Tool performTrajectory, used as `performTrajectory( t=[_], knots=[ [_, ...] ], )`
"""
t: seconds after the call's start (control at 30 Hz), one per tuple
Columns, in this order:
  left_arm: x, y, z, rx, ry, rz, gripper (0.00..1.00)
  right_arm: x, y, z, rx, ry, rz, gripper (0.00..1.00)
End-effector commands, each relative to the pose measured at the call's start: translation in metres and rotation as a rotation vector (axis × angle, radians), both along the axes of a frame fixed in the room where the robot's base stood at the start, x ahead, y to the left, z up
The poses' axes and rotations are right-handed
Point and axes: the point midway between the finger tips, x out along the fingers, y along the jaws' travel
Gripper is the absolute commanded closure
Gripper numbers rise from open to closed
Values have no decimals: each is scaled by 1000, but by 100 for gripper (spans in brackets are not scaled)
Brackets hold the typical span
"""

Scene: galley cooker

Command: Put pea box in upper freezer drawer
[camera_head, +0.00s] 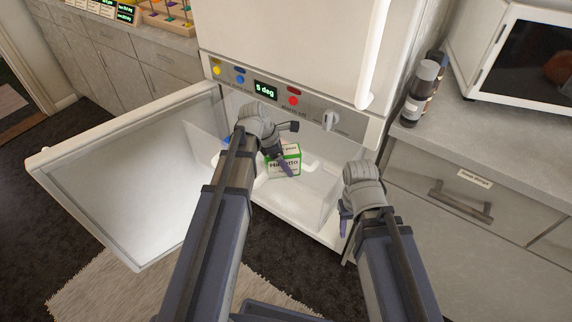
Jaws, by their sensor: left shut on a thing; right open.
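The pea box (294,162) is a small green and white carton at the open freezer compartment. My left gripper (288,145) is shut on it, with one dark finger across its front. The clear upper freezer drawer (312,197) is around and below the box; I cannot tell whether the box touches its floor. My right gripper (346,212) is open and empty, beside the right edge of the drawer. Its far finger is mostly hidden behind the hand.
The freezer door (125,175) stands wide open to the left. Above is a control panel with a display (265,90) and knobs. On the right are a counter with dark bottles (422,85), a microwave (530,55) and a closed drawer (470,185).

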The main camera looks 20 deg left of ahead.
Motion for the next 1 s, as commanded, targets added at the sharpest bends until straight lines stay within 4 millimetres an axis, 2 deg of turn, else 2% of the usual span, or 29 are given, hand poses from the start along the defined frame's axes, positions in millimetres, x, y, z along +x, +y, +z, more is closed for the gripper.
performTrajectory(
  t=[0.27, 0.3, 0.53, 0.83, 1.0],
  knots=[
    [0, 0, -4, 0, 0, 0, 100, 0, 0, -4, 0, 0, 0, 50],
    [0, 0, -3, 0, 0, 0, 29, 0, 0, -3, 0, 0, 0, 50],
    [0, 0, -2, 0, 0, 0, 3, 0, 0, -2, 0, 0, 0, 50],
    [0, 0, -2, 0, 0, 0, 1, 0, 0, -2, 0, 0, 0, 50],
    [0, 1, 5, 0, 0, 0, 1, 0, 0, 5, 0, 0, 0, 50]
  ],
)
